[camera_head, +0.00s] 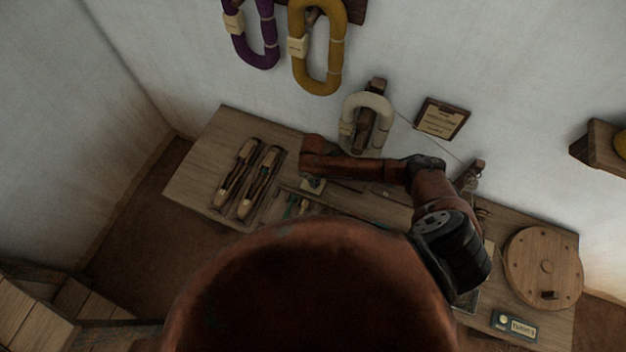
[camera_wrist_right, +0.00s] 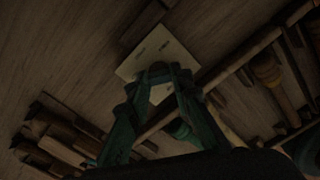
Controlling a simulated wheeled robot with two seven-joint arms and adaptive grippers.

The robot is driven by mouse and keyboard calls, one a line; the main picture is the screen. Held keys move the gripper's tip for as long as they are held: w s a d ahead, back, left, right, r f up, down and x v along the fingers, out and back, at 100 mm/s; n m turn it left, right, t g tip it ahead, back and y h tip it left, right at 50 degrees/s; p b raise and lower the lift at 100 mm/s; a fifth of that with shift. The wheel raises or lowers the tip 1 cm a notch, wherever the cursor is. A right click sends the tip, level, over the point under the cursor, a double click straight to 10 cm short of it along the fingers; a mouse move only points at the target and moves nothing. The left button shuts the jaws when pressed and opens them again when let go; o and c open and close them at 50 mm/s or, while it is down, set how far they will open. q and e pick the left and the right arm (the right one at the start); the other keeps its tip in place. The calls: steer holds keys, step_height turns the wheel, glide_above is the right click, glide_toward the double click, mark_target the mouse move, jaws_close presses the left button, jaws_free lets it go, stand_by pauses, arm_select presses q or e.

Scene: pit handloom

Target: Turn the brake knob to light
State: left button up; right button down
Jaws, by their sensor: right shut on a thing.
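The pale square plate (camera_wrist_right: 172,50) with small dark marks lies on the wooden bench in the right wrist view. My right gripper (camera_wrist_right: 160,76) has its green fingers closed together over the middle of this plate. The brake knob itself is hidden between or under the fingertips, and I cannot read its setting. In the head view the plate (camera_head: 307,187) shows small, just below the end of my right arm. My left gripper is not in view.
Two wooden shuttles (camera_head: 246,178) lie left of the plate on the bench (camera_head: 193,178). A round wooden disc (camera_head: 527,268) and a small labelled box (camera_head: 514,324) sit at the right. A pale yarn hank (camera_head: 347,130) hangs behind my arm.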

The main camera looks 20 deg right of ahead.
steer(key=shift+w+d+r, duration=0.1)
steer(key=shift+r, duration=0.05)
steer(key=shift+m+p, duration=0.3)
steer(key=shift+p, duration=0.05)
steer(key=m+p, duration=0.4)
steer(key=shift+r+p, duration=0.15)
steer(key=shift+p, duration=0.25)
steer(key=m+p, duration=0.2)
steer(key=m, duration=0.1)
steer(key=shift+m+p, duration=0.4)
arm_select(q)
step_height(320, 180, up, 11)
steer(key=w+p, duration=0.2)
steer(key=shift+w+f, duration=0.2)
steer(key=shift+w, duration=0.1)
arm_select(e)
steer(key=shift+m, duration=1.7)
steer(key=shift+f, duration=0.2)
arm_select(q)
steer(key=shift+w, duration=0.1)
arm_select(e)
steer(key=c, duration=1.7)
jaws_free()
